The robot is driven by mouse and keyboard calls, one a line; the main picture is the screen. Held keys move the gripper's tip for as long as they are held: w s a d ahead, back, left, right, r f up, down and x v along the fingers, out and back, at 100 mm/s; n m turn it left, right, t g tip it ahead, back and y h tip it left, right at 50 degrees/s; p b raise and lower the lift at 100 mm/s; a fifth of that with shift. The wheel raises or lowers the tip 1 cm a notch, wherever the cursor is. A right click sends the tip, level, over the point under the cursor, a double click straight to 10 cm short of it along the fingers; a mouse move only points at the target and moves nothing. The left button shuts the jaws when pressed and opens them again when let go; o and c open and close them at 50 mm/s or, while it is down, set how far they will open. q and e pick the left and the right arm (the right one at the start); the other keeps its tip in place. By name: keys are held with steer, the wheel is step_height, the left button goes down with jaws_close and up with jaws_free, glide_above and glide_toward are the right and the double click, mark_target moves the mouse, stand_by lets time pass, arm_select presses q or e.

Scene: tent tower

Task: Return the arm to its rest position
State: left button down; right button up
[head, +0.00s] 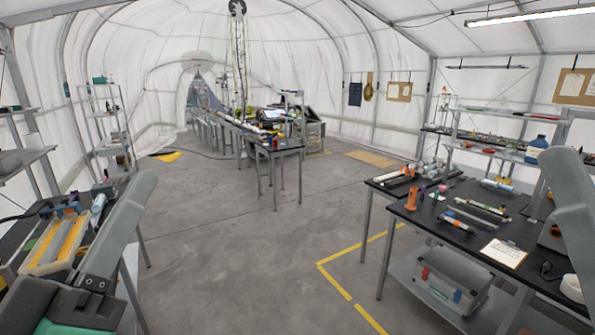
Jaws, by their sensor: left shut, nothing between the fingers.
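My left arm comes in at the lower left, with a long grey link (118,232) slanting up over the workbench on that side. The dark end part of it, my left gripper (58,302), sits low in the corner and is shut and empty; its fingertips are hard to make out. My right arm (570,195) shows only as a grey link at the right edge, and its gripper is out of view.
A black workbench (468,240) on the right holds tubes, a clipboard (503,253) and an orange part (411,197). A grey case (452,283) sits on its lower shelf. A yellow tray (57,246) lies on the left bench. The middle floor (235,265) is clear.

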arm_select(q)
steer(key=s+a+r+m+t+y, duration=0.25)
steer(key=s+r, duration=0.25)
steer(key=s, duration=0.4)
step_height(320, 180, up, 19)
steer(key=m+p, duration=0.1)
steer(key=p, duration=1.8)
steer(key=shift+w+d+m, duration=0.15)
steer(key=shift+w+m, duration=0.2)
steer(key=shift+w, duration=0.1)
steer(key=shift+f, duration=0.1)
